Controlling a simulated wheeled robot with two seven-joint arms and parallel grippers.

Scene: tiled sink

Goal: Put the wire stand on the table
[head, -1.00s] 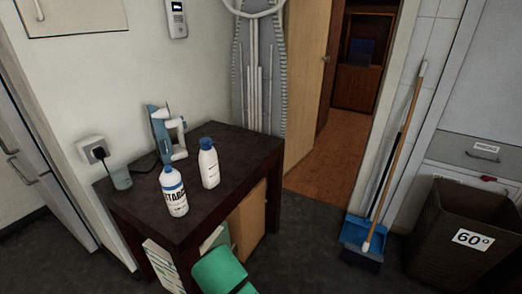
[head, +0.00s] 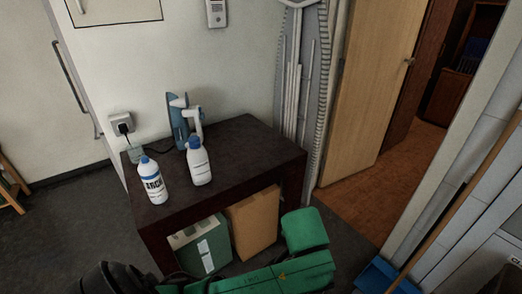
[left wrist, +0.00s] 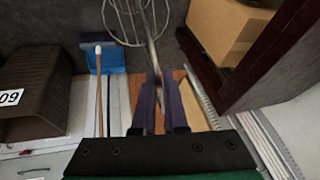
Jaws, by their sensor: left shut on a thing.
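The wire stand (left wrist: 151,48) shows in the left wrist view as a thin rod with pale wire loops at the top of the picture. My left gripper (left wrist: 160,80) is shut on its rod, with the two dark fingers on either side. The stand is held away from the table; I cannot make it out in the head view. The dark wooden table (head: 250,150) stands against the wall in the head view, and part of it shows in the left wrist view (left wrist: 270,60). My right gripper is not in view.
Boxes (head: 254,222) sit beneath. A basket (left wrist: 35,95) and broom (left wrist: 99,90) stand apart from it.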

